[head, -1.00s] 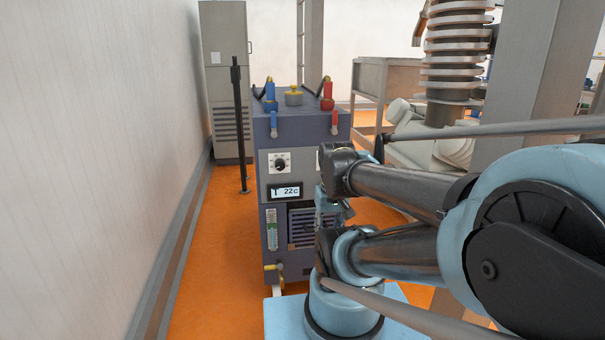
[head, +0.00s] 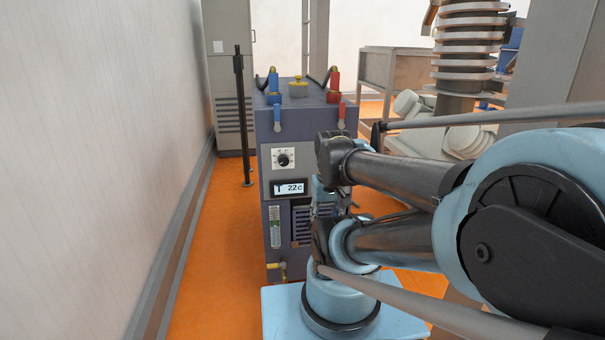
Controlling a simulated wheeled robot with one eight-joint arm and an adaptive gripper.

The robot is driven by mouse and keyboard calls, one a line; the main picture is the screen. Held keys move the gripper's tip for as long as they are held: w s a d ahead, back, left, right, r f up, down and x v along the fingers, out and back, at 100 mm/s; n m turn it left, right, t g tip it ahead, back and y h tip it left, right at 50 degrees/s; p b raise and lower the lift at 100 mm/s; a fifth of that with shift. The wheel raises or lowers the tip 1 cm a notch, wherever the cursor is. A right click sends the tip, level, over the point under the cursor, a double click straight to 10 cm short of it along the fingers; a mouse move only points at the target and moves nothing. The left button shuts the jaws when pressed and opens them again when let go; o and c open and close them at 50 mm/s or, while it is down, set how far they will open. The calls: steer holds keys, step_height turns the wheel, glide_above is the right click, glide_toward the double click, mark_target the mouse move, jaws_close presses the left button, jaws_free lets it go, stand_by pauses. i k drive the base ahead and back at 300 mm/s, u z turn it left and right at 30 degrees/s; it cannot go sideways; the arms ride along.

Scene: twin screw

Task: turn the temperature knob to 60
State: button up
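The temperature knob (head: 284,160) is a small black round knob on a white square dial plate, on the front of a blue-grey machine (head: 265,217). The dial marks are too small to read. Below the knob, a display (head: 289,188) reads 22c. My arm reaches in from the right, and its folded links cover the right part of the machine's front. Small dark and grey parts that may be my gripper (head: 342,202) show between the links, right of and below the knob. They are apart from the knob in the picture, and their fingers cannot be made out.
Red and blue valves (head: 333,92) and a yellow cap (head: 299,87) top the machine. A black post (head: 243,125) and a grey cabinet (head: 229,70) stand behind left. A white wall runs along the left. Orange floor (head: 215,265) is clear between wall and machine.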

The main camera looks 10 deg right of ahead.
mark_target(284, 161)
steer(key=u, duration=1.65)
steer(key=k, duration=1.2)
steer(key=u, duration=0.3)
